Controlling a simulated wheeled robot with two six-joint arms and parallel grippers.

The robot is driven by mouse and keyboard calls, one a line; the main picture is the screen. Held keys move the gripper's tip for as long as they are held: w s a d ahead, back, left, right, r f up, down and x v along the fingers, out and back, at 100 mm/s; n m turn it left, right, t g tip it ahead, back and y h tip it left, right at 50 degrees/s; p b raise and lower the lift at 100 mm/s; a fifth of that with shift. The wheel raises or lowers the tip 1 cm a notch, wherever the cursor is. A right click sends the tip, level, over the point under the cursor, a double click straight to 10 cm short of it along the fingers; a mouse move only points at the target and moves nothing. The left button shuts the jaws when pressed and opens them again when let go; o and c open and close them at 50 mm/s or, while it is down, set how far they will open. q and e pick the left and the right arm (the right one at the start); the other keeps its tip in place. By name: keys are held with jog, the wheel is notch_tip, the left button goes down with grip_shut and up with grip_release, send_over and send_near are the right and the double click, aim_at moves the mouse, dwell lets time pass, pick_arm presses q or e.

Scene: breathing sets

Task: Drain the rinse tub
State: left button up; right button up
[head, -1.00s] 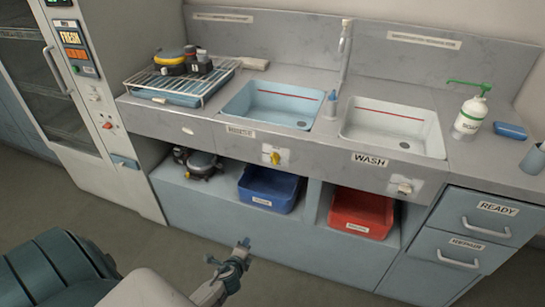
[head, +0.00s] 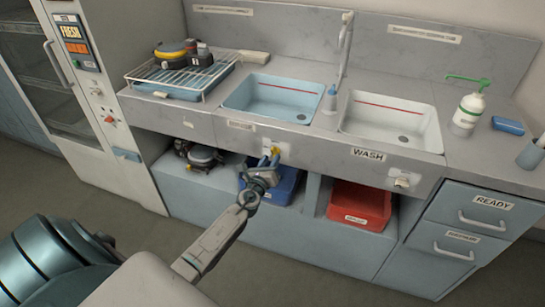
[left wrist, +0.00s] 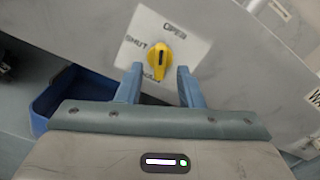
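The rinse tub (head: 262,95) is the light blue left basin with a red line inside; whether it holds water I cannot tell. Below it, on the counter front, is a yellow knob (head: 275,151) on a white plate. In the left wrist view the knob (left wrist: 159,61) has "OPEN" above, "SHUT" to the left and a partly hidden word below; its dark mark runs roughly upright. My left gripper (head: 268,160) is right at the knob. In the left wrist view its blue fingers (left wrist: 160,78) are apart, with the knob just beyond and between their tips. My right gripper is out of view.
The white wash tub (head: 390,119) is to the right, with its own pale knob (head: 402,181) below. A blue bin (head: 285,190) and a red bin (head: 358,206) stand on the shelf underneath. A wire rack (head: 180,77) with equipment is at the left.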

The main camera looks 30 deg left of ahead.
aim_at(274, 152)
pick_arm(q)
jog(key=shift+x, duration=1.35)
jog(key=shift+c, duration=0.4)
grip_shut()
